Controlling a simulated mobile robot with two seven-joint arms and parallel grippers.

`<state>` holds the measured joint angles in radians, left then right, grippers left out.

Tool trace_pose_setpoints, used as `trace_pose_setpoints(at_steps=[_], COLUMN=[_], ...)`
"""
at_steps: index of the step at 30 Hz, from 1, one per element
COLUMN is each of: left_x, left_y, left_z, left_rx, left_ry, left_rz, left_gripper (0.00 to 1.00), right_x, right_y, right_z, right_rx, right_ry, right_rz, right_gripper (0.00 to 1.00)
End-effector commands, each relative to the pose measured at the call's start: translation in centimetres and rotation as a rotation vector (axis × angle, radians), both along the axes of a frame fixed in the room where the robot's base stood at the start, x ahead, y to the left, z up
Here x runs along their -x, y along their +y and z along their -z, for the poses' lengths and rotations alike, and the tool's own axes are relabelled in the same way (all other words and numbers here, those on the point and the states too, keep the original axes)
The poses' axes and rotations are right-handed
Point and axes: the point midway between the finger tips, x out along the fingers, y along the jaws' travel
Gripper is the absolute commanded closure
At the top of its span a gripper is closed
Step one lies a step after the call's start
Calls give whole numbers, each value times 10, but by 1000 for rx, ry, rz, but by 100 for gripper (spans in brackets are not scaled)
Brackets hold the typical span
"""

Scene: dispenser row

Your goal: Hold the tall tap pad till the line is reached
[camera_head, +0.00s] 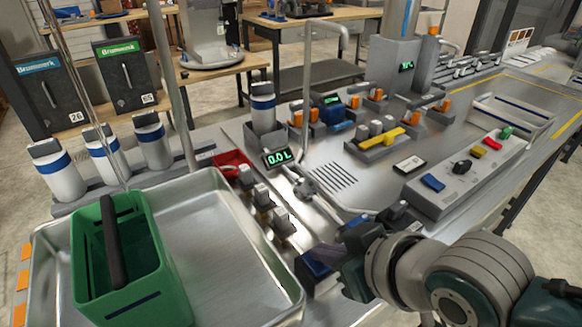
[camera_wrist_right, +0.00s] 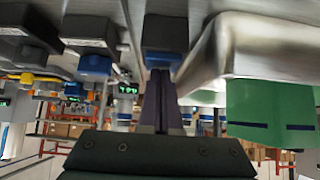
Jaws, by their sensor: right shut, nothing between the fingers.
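The green container (camera_head: 175,270) with a dark handle stands in the steel tray; a dark line marks its front. It also shows in the right wrist view (camera_wrist_right: 270,105). The tall tap's grey pipe (camera_head: 165,75) rises behind the tray and leaves the top of the frame. Thin glassy streaks (camera_head: 75,95) run down to the container; they look like liquid. My right gripper (camera_head: 322,256) is shut and empty, its tips at a blue pad on a dark block (camera_head: 312,278). In the right wrist view the tips meet this blue pad (camera_wrist_right: 162,60). The level inside is hidden.
The steel tray (camera_head: 225,225) fills the front left. A display (camera_head: 278,157) reads 0.0 L. A lower bent tap (camera_head: 308,80) stands behind it. Several small valves (camera_head: 262,205) line the tray's right edge. A button panel (camera_head: 465,170) lies at the right.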

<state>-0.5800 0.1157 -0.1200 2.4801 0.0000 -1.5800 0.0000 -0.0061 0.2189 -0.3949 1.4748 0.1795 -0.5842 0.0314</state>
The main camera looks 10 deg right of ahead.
Motion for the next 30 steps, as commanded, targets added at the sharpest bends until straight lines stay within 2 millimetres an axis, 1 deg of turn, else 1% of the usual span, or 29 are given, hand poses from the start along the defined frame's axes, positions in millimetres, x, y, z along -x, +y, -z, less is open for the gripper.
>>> trace_pose_setpoints(at_steps=[1,8,11,14,17,19,20,21,27,30], left_x=[0,0,0,0,0,0,0,0,0,0], left_y=[0,0,0,0,0,0,1,1,2,2], left_z=[1,1,-4,-17,-37,-52,-53,-51,-59,-61], left_rx=[1,2,2,1,0,-2,-2,-4,-9,-10], left_ry=[0,0,0,0,0,1,0,-3,0,0], left_rz=[-1,-2,-2,-1,0,2,1,3,5,6], left_gripper=[50,50,50,50,50,50,50,50,50,50], right_x=[9,9,8,6,1,-3,-1,7,34,45], right_y=[-3,-3,-3,-3,-3,-3,-4,-6,-16,-20], right_z=[12,11,6,-8,-30,-48,-50,-51,-82,-94], right_rx=[13,12,12,10,8,6,6,4,2,2], right_ry=[35,34,33,28,18,8,7,7,1,0], right_rz=[0,0,0,0,1,1,1,1,1,1], right_gripper=[100,100,100,100,100,100,100,100,100,100])
